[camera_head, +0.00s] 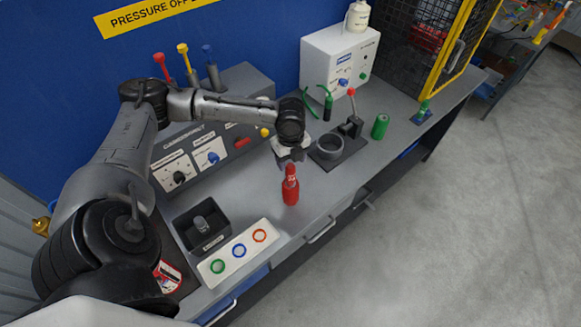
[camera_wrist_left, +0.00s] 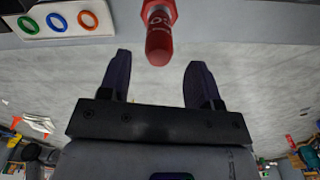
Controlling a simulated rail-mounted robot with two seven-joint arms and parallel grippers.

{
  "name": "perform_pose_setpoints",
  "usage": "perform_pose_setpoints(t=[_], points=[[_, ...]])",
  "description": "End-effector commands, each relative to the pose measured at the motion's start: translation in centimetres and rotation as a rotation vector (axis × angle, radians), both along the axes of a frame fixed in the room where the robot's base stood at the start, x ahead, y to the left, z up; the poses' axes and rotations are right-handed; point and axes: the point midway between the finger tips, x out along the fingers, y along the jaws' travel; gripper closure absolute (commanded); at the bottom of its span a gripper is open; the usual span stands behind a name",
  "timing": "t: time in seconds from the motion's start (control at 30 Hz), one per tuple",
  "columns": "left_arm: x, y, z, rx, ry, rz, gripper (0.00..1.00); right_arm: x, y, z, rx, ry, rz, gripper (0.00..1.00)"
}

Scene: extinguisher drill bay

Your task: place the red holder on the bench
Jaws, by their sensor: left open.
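The red holder (camera_head: 291,188) looks like a small red bottle with a narrow neck. It stands upright on the grey bench (camera_head: 325,190) near its front edge. My left gripper (camera_head: 291,157) is just above and behind the holder's top in the head view. In the left wrist view the holder (camera_wrist_left: 159,34) lies beyond the fingertips of the left gripper (camera_wrist_left: 160,70), roughly in line with the gap. The fingers are apart with nothing between them. My right gripper is in neither view.
A white strip with coloured rings (camera_head: 239,251) and a dark square tray (camera_head: 202,226) lie left of the holder. A round clamp fixture (camera_head: 329,147) and a green cylinder (camera_head: 380,126) stand to the right. A sloped control panel (camera_head: 210,155) is behind.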

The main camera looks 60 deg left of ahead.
Motion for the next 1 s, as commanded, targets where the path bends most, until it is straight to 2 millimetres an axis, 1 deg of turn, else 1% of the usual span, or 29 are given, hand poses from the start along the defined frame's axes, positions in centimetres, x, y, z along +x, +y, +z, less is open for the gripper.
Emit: perform_pose_setpoints(t=[0.03, 0.2, 0.4, 0.6, 1.0], points=[[0.0, 0.0, 1.0, 0.002, -0.003, -0.001, 0.42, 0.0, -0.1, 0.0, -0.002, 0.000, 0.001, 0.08], [0.0, 0.0, 3.6, 0.000, -0.002, -0.001, 0.42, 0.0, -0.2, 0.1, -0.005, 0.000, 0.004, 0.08], [0.0, 0.0, 5.3, 0.000, 0.000, 0.000, 0.42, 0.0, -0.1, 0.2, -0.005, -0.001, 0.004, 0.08], [0.0, 0.0, 5.8, 0.000, 0.001, 0.000, 0.42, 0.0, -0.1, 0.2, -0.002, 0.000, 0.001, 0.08], [0.0, 0.0, 5.7, 0.000, 0.000, 0.000, 0.42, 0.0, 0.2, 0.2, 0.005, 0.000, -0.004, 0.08]])
